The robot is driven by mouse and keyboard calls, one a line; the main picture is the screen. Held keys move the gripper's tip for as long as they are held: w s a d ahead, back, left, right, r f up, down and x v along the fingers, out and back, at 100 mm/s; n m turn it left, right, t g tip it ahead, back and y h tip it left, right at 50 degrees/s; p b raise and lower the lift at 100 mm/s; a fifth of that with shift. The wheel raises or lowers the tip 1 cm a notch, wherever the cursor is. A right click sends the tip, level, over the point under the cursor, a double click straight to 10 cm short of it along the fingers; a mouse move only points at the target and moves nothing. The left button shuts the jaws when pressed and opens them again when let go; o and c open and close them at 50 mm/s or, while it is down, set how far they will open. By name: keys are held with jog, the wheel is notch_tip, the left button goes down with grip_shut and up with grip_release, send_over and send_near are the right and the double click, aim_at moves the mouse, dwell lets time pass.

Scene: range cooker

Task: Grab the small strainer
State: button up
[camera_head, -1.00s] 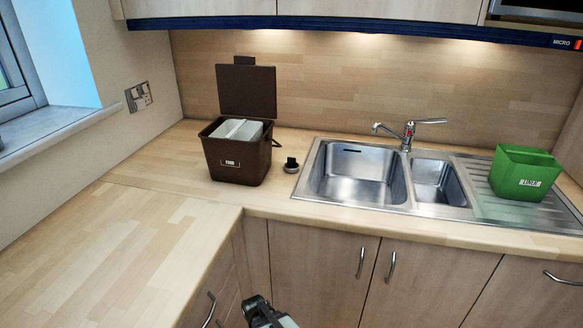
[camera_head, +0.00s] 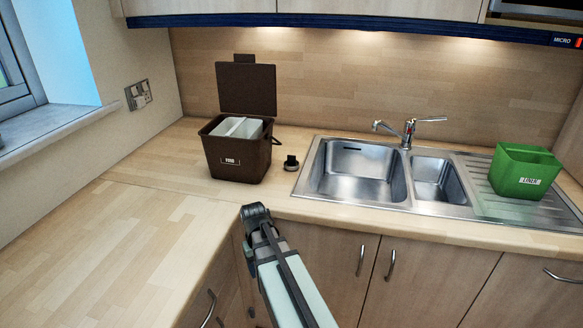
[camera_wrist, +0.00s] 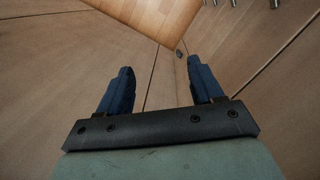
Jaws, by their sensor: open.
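The small strainer (camera_head: 291,164) is a small round metal piece with a black upright knob. In the head view it sits on the counter between the brown bin and the sink. My gripper (camera_head: 256,212) is at the counter's front edge in the head view, nearer the camera than the strainer and slightly left of it, apart from it. In the wrist view my gripper (camera_wrist: 163,75) shows two dark blue fingers spread wide with nothing between them. I cannot make out the strainer in the wrist view.
A brown bin (camera_head: 237,161) with its lid up stands left of the strainer. The steel sink (camera_head: 356,172) and tap (camera_head: 409,132) are to the right, with a green caddy (camera_head: 523,172) on the drainer. The left counter (camera_head: 130,245) is clear.

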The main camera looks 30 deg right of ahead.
aim_at(292, 156)
jog(key=w+d+r+t, duration=0.1)
jog(key=w+d+r, duration=0.15)
jog(key=r, duration=0.65)
jog(key=w+d+r+t, duration=0.1)
jog(key=d+r, duration=0.2)
jog(key=r, duration=0.6)
jog(key=w+d+r+m, duration=0.1)
jog(key=w+d+r, duration=0.1)
jog(key=w, duration=0.1)
jog(key=w+d+r+m+h, duration=0.1)
jog(key=w+d+r, duration=0.1)
jog(key=w+d, duration=0.1)
jog(key=w+d+r+m+t, duration=0.1)
jog(key=w+d+r+m, duration=0.1)
jog(key=w, duration=0.1)
jog(key=shift+w+d+r, duration=0.25)
jog(key=shift+w+r, duration=0.1)
jog(key=shift+r, duration=0.05)
jog(key=w+d+r+m+t+h, duration=0.2)
jog(key=w+d+r+m, duration=0.2)
jog(key=w+d+r, duration=0.4)
jog(key=x, duration=1.3)
jog(key=shift+s+d+f, duration=0.25)
jog(key=shift+d+f, duration=0.1)
jog(key=shift+d, duration=0.15)
jog(key=c, duration=1.1)
